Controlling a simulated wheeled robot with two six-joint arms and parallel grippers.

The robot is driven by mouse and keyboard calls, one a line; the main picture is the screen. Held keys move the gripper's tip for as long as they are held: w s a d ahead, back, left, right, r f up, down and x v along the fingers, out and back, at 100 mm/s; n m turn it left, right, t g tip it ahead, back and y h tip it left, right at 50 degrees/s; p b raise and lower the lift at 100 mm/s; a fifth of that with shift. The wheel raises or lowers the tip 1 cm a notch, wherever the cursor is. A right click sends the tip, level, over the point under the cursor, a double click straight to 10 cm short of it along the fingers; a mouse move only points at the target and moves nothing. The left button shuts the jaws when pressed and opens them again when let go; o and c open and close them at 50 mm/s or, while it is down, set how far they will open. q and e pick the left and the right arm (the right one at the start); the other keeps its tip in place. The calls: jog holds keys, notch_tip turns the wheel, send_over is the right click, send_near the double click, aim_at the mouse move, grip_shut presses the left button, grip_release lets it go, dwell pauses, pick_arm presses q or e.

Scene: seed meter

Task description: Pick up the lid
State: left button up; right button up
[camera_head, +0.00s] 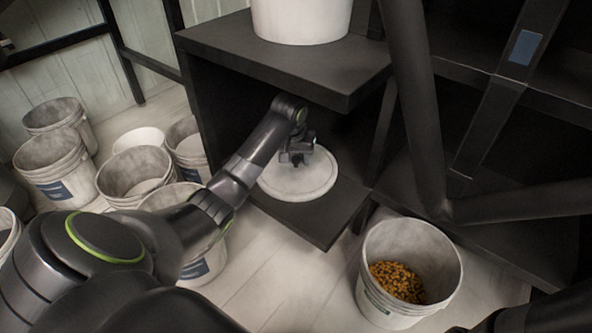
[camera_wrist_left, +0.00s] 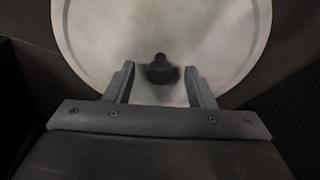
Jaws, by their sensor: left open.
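The lid (camera_head: 287,186) is a round, pale disc lying flat on the lower black shelf of the dark stand. My left gripper (camera_head: 297,158) reaches over the lid from the left. Its two fingers are open in the left wrist view (camera_wrist_left: 161,85), one on each side of the knob, with gaps between. Whether they are level with the knob I cannot tell. My right gripper is not clearly visible.
An upper black shelf (camera_head: 230,52) carrying a white bucket (camera_head: 300,22) overhangs the lid. A bucket with orange-brown pellets (camera_head: 398,282) stands on the floor at right. Several empty buckets (camera_head: 62,180) crowd the left. A dark diagonal frame (camera_head: 415,110) stands to the right.

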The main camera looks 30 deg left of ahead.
pick_arm(q)
jog(key=shift+f, duration=0.15)
grip_shut()
dwell(0.4)
jog(key=shift+r, duration=0.25)
